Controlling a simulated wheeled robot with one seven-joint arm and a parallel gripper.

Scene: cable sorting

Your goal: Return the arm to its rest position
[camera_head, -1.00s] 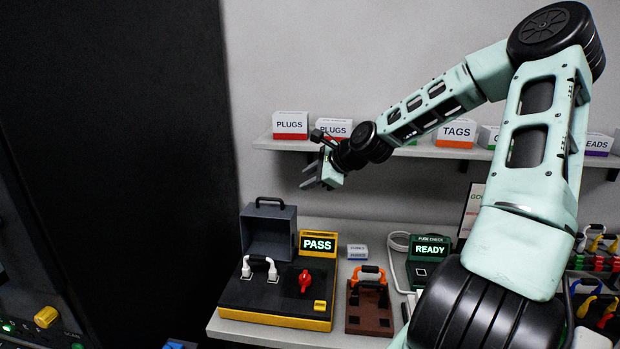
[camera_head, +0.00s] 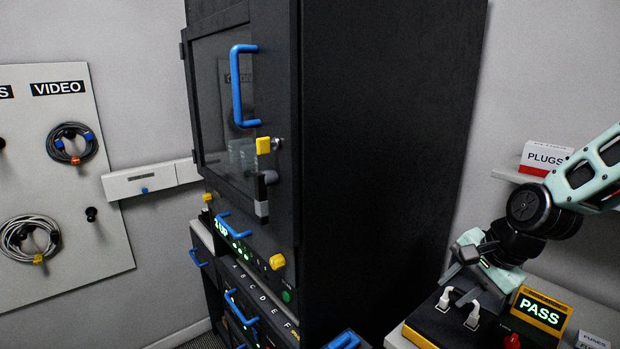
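My arm reaches in from the right edge, and my gripper (camera_head: 462,258) is at its end, small and low in the picture. It appears in front of or just above the raised dark lid of the yellow-and-black tester (camera_head: 428,327). I cannot tell the gap between them. The finger opening is too small and dark to read, and I see nothing held. The tester's sign (camera_head: 541,311) reads PASS. Two white plugs (camera_head: 458,305) joined by a cable stand on its top. A red knob (camera_head: 512,341) shows at the bottom edge.
A tall black cabinet (camera_head: 390,130) with a glass door and blue handle (camera_head: 237,85) fills the middle. A wall board (camera_head: 55,180) with coiled cables hangs at left. A PLUGS box (camera_head: 545,158) stands on the shelf above my arm. A small FUSES box (camera_head: 592,341) is at lower right.

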